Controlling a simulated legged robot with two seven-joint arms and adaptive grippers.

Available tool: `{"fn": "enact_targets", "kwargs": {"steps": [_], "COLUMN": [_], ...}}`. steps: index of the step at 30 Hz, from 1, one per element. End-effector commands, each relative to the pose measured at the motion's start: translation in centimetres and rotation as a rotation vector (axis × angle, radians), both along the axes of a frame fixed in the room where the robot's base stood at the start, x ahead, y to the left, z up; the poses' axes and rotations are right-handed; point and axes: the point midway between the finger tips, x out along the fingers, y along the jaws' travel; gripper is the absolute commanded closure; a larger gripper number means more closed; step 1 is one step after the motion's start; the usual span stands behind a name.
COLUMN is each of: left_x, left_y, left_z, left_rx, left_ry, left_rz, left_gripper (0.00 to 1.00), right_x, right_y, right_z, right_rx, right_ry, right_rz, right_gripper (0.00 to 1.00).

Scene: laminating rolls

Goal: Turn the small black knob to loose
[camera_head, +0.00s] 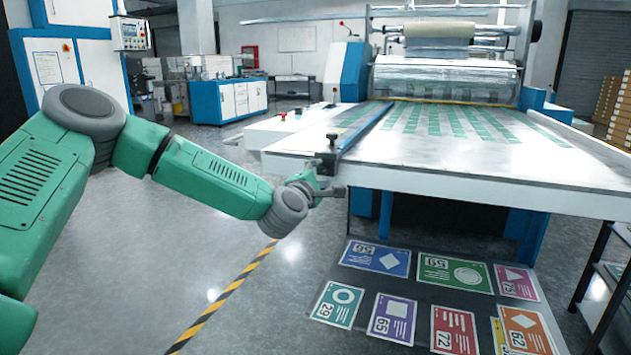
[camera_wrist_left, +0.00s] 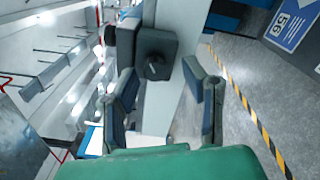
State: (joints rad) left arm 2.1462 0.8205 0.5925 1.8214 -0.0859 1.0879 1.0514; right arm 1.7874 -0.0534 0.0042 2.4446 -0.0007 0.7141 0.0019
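A small black knob (camera_head: 332,138) stands on top of a dark clamp block (camera_head: 327,160) at the near end of the blue rail. In the left wrist view the block (camera_wrist_left: 150,45) lies ahead of the fingers, with a dark round part (camera_wrist_left: 157,68) on its face and the black knob (camera_wrist_left: 110,34) at its left side. I cannot tell whether the round part turns. My left gripper (camera_head: 330,190) is at the table's front edge, just below the block. The left wrist view shows the gripper (camera_wrist_left: 163,88) with its fingers apart and nothing between them. My right gripper is not seen.
The white machine table (camera_head: 480,160) carries green printed sheets, with the blue rail (camera_head: 365,128) along its left side. Several coloured cards lie on a dark surface below (camera_head: 400,290). A dark rack (camera_head: 600,265) stands at the right. The floor at left is clear.

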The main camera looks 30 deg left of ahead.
Motion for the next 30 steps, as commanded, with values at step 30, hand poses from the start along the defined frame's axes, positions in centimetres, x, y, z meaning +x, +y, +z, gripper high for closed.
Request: {"fn": "enact_targets", "kwargs": {"steps": [30], "left_x": [-11.5], "left_y": [-2.5], "left_z": [-0.6], "left_rx": [-0.003], "left_ry": [0.005], "left_rz": [0.002], "left_gripper": [0.61], "right_x": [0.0], "right_y": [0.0], "right_z": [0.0], "right_rx": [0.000], "right_ry": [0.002], "right_rz": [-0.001], "right_gripper": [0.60]}}
